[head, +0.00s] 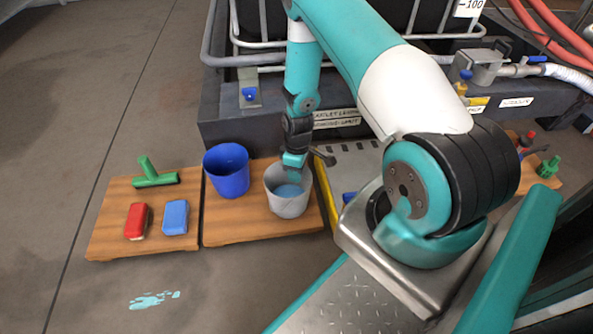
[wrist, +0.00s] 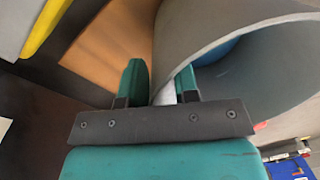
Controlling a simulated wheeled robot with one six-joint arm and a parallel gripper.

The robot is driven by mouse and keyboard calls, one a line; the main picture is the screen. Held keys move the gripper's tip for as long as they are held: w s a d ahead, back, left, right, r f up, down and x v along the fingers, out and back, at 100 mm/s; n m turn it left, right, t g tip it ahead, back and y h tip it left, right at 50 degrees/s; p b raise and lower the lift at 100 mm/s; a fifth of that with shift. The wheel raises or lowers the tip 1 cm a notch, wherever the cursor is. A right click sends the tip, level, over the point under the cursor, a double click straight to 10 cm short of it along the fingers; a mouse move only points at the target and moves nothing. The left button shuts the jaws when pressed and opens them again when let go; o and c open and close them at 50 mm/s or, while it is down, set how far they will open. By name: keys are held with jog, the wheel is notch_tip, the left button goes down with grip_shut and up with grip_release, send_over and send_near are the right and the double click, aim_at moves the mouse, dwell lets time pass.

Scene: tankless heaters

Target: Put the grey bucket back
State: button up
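The grey bucket (head: 287,208) stands upright on the right wooden board, with something blue inside it. My gripper (head: 292,176) reaches down from above at the bucket's far rim. In the wrist view the bucket (wrist: 262,85) fills the upper right, with its rim running down between my two fingers (wrist: 162,84). The left finger is outside the wall and the right finger is on the inner side. The fingers stand apart with a gap around the rim, and I see no firm squeeze on it.
A blue bucket (head: 228,172) stands just left on the same board (head: 240,230). The left board holds a green squeegee-like tool (head: 154,178), a red block (head: 137,221) and a blue block (head: 175,217). A yellow-edged metal step is close on the right. A pale blue spill (head: 154,299) lies on the floor.

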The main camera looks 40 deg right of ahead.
notch_tip(320, 180, up, 12)
jog(key=p, duration=0.7)
jog(key=a+r+t+y, duration=0.1)
jog(key=a+r, duration=0.6)
jog(key=r, duration=0.4)
jog(key=a+r+y, duration=0.1)
jog(key=a+r, duration=0.6)
jog(key=r, duration=0.4)
jog(key=s+a+r, duration=0.6)
jog(key=s+r, duration=0.1)
jog(key=s, duration=0.2)
jog(key=s+a+r+n+y, duration=0.1)
jog(key=s+a+r, duration=0.5)
jog(key=s, duration=0.3)
jog(key=shift+s+r+g, duration=0.3)
jog(key=shift+r, duration=0.5)
jog(key=shift+p, duration=0.3)
notch_tip(320, 180, up, 46)
jog(key=p, duration=4.5)
jog(key=shift+p, duration=0.35)
